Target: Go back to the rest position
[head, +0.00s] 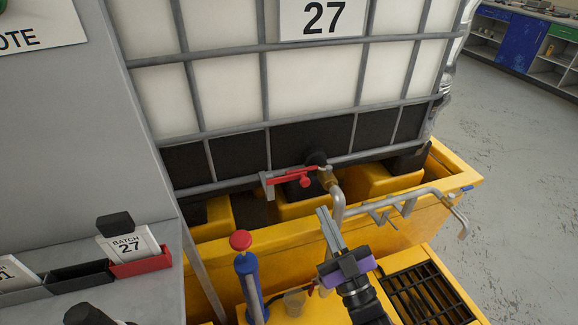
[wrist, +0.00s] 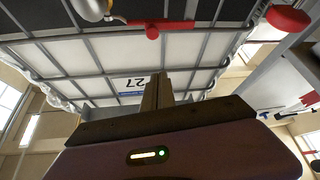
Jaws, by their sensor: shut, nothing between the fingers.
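My gripper (head: 323,212) is in the lower middle of the head view, in front of the tank's outlet. Its two fingers are together with nothing between them. In the wrist view the closed fingers (wrist: 157,92) point up toward the caged white tank (wrist: 195,60). In the head view that tank (head: 230,90) carries a "27" sign (head: 322,18). A red valve handle (head: 293,178) and a bent metal spout (head: 338,205) are close beyond the fingertips. I cannot tell whether the fingers touch the spout.
A yellow bund (head: 455,195) surrounds the tank's base. A blue pump with a red knob (head: 241,240) stands left of my gripper. A grey cabinet (head: 80,130) borders the left. Open floor (head: 520,140) is at right.

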